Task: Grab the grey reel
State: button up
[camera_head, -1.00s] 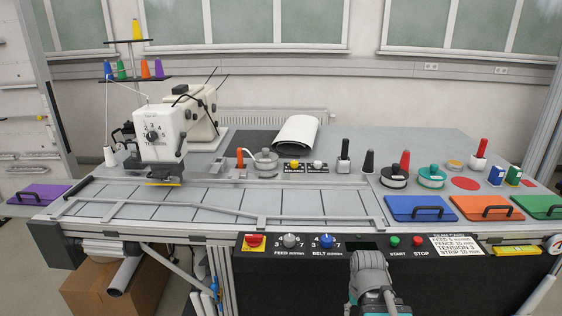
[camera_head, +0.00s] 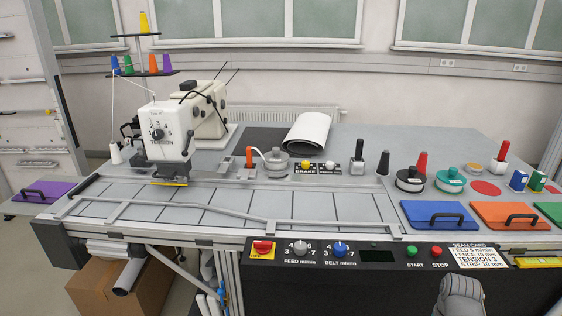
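Two flat reels stand side by side on the table at the right. One has a dark grey to black top and a pale side (camera_head: 410,180); the other is teal (camera_head: 450,180). A light grey round piece with a knob (camera_head: 277,160) sits further left, beside an orange-handled part. I cannot tell for sure which of these is the grey reel; the dark-topped one looks most like a reel. A grey link of my arm shows at the bottom right, in front of the table. My gripper's fingers are not in view.
Blue (camera_head: 438,215) and orange (camera_head: 510,215) handled panels lie at the front edge, before the reels. A black peg (camera_head: 382,163) and a red-handled piece (camera_head: 421,163) stand close to the dark reel. The sewing machine (camera_head: 167,135) stands left. The table behind the reels is mostly clear.

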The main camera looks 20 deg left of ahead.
aim_at(276, 159)
jog(key=k, duration=1.15)
jog(key=u, duration=0.7)
jog(key=i, duration=1)
